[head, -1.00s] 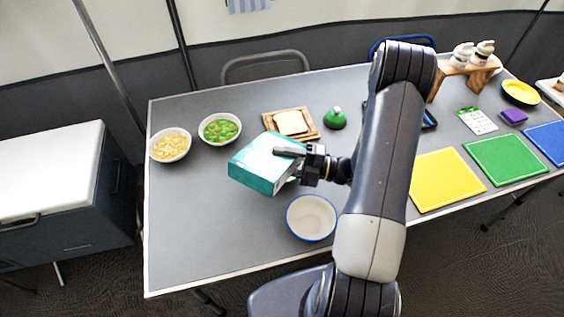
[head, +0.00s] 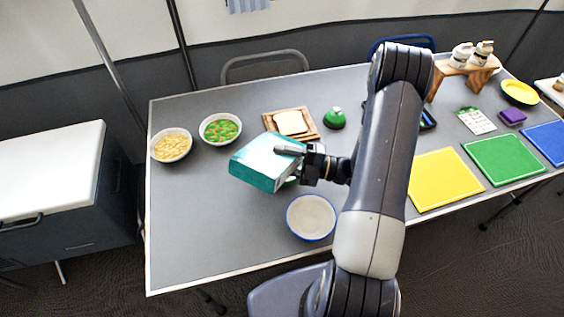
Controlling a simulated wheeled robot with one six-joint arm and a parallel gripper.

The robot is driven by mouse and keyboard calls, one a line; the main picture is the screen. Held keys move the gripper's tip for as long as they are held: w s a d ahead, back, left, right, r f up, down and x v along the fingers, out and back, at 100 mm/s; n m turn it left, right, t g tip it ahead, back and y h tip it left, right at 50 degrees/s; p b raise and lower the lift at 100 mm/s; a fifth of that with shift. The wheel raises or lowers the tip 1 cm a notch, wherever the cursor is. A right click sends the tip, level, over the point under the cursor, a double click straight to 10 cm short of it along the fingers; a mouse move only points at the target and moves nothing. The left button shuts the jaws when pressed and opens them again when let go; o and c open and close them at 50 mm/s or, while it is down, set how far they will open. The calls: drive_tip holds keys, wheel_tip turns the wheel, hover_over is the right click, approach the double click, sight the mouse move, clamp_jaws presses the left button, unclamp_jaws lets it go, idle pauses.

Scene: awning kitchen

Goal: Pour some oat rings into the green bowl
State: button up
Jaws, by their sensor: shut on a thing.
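My gripper (head: 292,152) is shut on a teal and white box (head: 262,163), which it holds tilted above the table. I cannot read the box, and no oat rings show coming out of it. A small green and pale edge (head: 291,181) shows just beyond the box's lower right side. It may be the green bowl, but the box hides most of it. A white bowl with a blue rim (head: 312,217) stands nearer to me, below and right of the box, and looks empty.
A bowl of pale yellow food (head: 171,146) and a bowl of peas and carrots (head: 220,128) stand at the left. Bread (head: 291,122) on a wooden board and a green domed object (head: 335,118) stand behind. The front left table is clear.

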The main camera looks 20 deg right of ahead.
drive_tip(key=shift+w+d+r+m+p, duration=0.15)
drive_tip(key=shift+r+m+p, duration=0.05)
drive_tip(key=shift+m+p, duration=0.45)
idle(0.9)
drive_tip(key=shift+w+d+f+m+t+y+p, duration=0.2)
drive_tip(key=shift+w+f+m+t+y+p, duration=0.15)
drive_tip(key=shift+m+t, duration=0.35)
idle(1.5)
drive_tip(key=shift+s+g, duration=0.15)
drive_tip(key=shift+g, duration=0.15)
